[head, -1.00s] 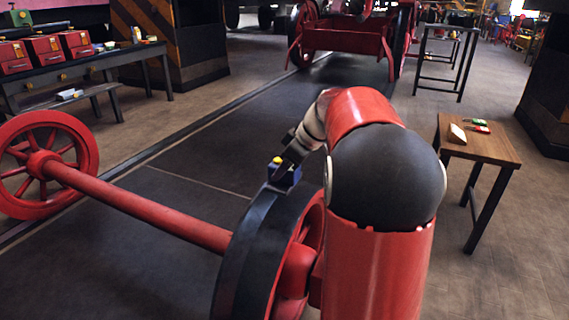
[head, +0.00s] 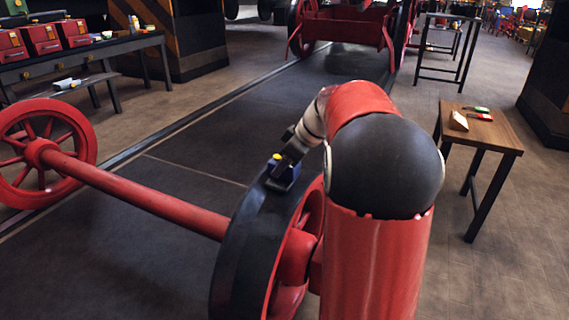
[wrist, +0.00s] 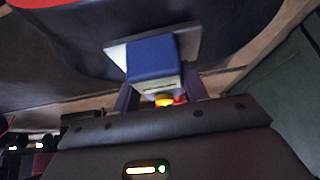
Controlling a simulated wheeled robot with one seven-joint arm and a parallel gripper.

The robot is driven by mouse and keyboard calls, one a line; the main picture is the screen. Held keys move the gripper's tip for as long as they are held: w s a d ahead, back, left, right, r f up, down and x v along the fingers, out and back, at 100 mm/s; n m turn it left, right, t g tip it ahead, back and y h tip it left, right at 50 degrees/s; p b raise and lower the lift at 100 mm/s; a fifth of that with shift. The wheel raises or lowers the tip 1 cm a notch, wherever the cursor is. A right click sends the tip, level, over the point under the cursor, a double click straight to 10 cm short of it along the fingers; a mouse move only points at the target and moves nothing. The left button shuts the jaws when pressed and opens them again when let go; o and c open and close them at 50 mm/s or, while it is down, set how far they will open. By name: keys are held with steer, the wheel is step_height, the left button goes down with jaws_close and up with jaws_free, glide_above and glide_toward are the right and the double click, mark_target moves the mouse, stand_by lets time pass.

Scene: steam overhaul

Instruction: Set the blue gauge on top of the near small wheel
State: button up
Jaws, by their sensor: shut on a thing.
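The blue gauge (head: 281,177) is a small dark-blue block with a yellow knob. My gripper (head: 287,166) is shut on it. It appears at the top of the near small wheel (head: 240,245), a red wheel with a wide black rim; I cannot tell whether it touches the rim. In the wrist view the gauge (wrist: 152,60) shows a blue face and a pale grey plate, between the two fingers of my gripper (wrist: 160,93). My red arm hides the right side of the wheel.
A red axle (head: 140,195) joins the near wheel to a far red wheel (head: 42,152). A small wooden table (head: 490,135) stands at the right. A bench (head: 100,50) with red boxes stands at the back left. The floor between is clear.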

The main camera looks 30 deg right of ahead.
steer(key=o, duration=1.3)
steer(key=shift+r, duration=0.1)
step_height(320, 180, up, 12)
steer(key=p, duration=0.8)
stand_by(0.9)
